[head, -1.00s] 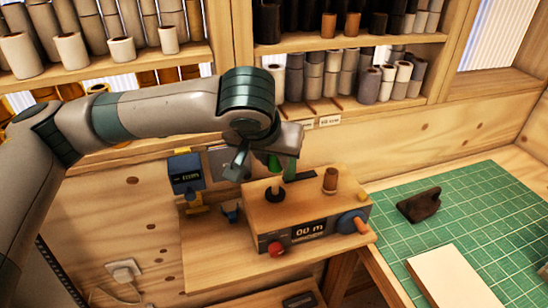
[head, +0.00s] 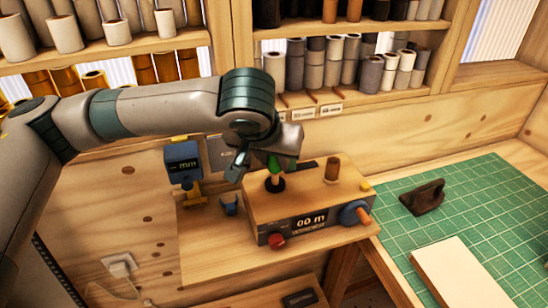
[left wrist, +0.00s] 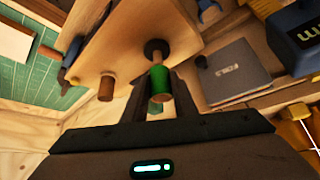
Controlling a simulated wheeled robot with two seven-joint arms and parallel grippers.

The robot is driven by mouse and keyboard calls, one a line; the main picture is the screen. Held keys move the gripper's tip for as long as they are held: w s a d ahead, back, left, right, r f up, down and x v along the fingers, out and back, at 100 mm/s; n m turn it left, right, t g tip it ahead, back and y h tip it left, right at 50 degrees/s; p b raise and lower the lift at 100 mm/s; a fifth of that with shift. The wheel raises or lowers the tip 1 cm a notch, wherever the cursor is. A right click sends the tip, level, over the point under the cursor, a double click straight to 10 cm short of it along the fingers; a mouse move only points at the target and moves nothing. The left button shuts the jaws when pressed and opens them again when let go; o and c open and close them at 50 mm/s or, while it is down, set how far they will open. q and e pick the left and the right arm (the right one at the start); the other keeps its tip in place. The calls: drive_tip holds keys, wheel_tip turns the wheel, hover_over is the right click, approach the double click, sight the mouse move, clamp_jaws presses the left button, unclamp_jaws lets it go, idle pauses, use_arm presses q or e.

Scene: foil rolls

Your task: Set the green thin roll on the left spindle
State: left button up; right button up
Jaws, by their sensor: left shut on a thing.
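The green thin roll (head: 273,163) is in my left gripper (head: 263,166), whose fingers are shut on it above the wooden machine box. It also shows upright between the fingers in the left wrist view (left wrist: 159,80). The left spindle (head: 275,178), a wooden peg with a black collar, stands directly under the roll. In the left wrist view a short part of the spindle (left wrist: 156,60) shows between collar and roll. The two are in line; I cannot tell how far the roll is around the peg. My right gripper is not in view.
The box (head: 310,202) carries a second, brown peg (head: 332,169), a red knob (head: 277,240) and a blue crank (head: 355,213). A blue gauge (head: 183,162) stands to its left. A green cutting mat (head: 470,210) lies right. Shelves of rolls are behind.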

sight(273, 171)
use_arm(q)
drive_tip(key=shift+f+b, duration=0.45)
drive_tip(key=shift+f, duration=0.7)
drive_tip(key=shift+f+b, duration=0.3)
drive_tip(key=shift+f, duration=0.35)
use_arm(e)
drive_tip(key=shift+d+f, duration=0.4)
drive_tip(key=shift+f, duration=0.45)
use_arm(q)
drive_tip(key=shift+f, duration=0.1)
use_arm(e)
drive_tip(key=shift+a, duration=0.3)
use_arm(q)
drive_tip(key=o, duration=1.1)
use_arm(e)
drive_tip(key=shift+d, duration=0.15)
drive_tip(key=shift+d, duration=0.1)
